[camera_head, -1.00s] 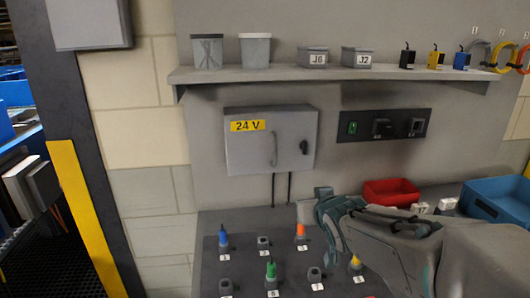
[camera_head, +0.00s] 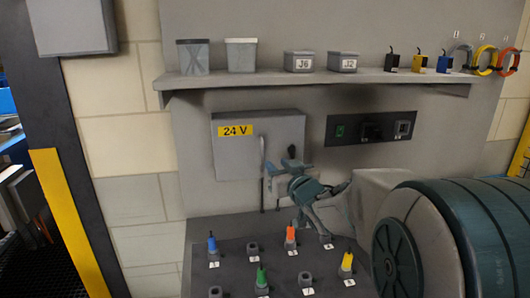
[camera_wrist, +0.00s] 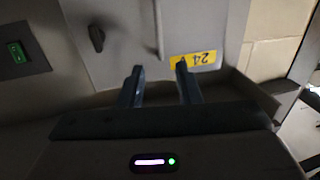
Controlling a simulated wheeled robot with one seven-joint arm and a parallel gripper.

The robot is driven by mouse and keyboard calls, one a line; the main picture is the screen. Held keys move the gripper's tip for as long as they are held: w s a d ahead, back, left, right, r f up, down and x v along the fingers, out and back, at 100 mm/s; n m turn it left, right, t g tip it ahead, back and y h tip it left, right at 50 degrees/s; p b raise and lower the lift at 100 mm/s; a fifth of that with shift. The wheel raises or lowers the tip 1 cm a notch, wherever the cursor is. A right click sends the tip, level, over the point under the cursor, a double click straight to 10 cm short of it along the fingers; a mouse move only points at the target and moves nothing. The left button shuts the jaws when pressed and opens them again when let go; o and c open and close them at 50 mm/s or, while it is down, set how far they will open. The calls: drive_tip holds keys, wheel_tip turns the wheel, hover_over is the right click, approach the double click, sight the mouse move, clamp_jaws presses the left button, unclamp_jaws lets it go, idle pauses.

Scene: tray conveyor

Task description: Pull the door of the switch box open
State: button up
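The switch box (camera_head: 233,160) is a grey wall box with a yellow "24 V" label, and its door looks shut. A slim vertical bar handle (camera_head: 262,153) and a dark knob (camera_head: 292,150) are on the door. My gripper (camera_head: 279,165) is in front of the door's lower right part. In the wrist view the box is upside down. There my gripper (camera_wrist: 160,70) is open and empty, its two fingers apart and pointing at the door. The handle (camera_wrist: 159,30) shows beyond the fingertips, between their lines, with the knob (camera_wrist: 97,38) to its left.
A shelf (camera_head: 320,79) with bins and coloured parts runs above the box. A dark switch panel (camera_head: 371,128) is to its right. Below, a bench panel (camera_head: 230,270) carries several coloured plugs. The wall left of the box is clear.

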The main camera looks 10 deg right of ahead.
drive_tip(key=p, duration=0.2)
approach(265, 153)
drive_tip(key=w+a, duration=0.1)
drive_tip(key=w+a+r, duration=0.1)
drive_tip(key=w, duration=0.1)
drive_tip(key=w+a+r, duration=0.1)
drive_tip(key=shift+w+r, duration=0.15)
clamp_jaws()
